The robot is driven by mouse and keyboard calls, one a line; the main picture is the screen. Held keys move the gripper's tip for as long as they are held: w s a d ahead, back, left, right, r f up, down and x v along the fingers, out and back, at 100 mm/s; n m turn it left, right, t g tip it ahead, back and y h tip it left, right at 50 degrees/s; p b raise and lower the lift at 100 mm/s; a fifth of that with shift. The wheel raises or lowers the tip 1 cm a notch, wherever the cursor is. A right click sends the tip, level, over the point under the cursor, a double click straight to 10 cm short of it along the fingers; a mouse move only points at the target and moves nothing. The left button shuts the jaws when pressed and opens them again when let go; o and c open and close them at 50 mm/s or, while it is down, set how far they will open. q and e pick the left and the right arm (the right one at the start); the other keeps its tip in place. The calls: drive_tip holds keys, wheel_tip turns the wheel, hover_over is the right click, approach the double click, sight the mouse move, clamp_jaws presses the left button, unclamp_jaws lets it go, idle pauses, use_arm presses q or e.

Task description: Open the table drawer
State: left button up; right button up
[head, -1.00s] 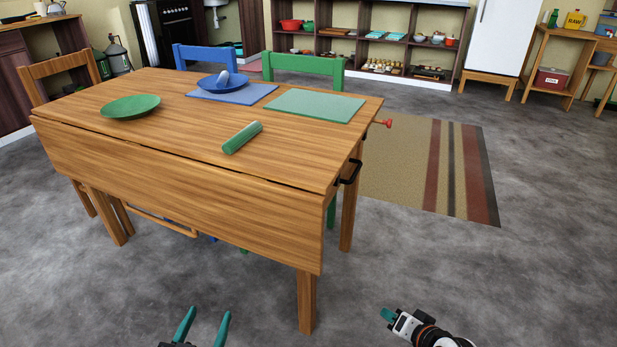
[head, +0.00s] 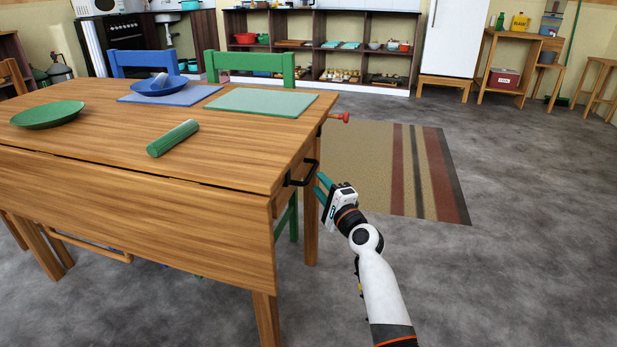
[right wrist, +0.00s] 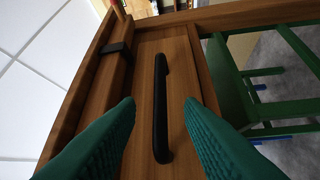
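The wooden table (head: 225,151) stands at the left in the head view. Its drawer front (right wrist: 178,66) is on the short right end and looks closed. The black bar handle (head: 299,178) is on that end; in the right wrist view the handle (right wrist: 160,105) lies between my fingers. My right gripper (head: 321,186) is at the table's end with its teal fingers open, pointing at the handle. In the right wrist view the right gripper (right wrist: 162,112) has a finger on each side of the handle, with gaps. My left gripper is out of the head view.
A green plate (head: 47,115), a green cylinder (head: 173,138), and a blue bowl (head: 160,86) are on the tabletop. A green chair (right wrist: 270,100) stands close by the drawer. The floor to the right is clear, with a striped rug (head: 375,165).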

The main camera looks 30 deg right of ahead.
sight(311, 171)
drive_tip(key=w, duration=0.2)
drive_tip(key=w+b, duration=0.1)
drive_tip(key=w, duration=0.3)
drive_tip(key=shift+d+r, duration=0.25)
drive_tip(key=shift+r, duration=0.15)
drive_tip(key=shift+c, duration=0.3)
clamp_jaws()
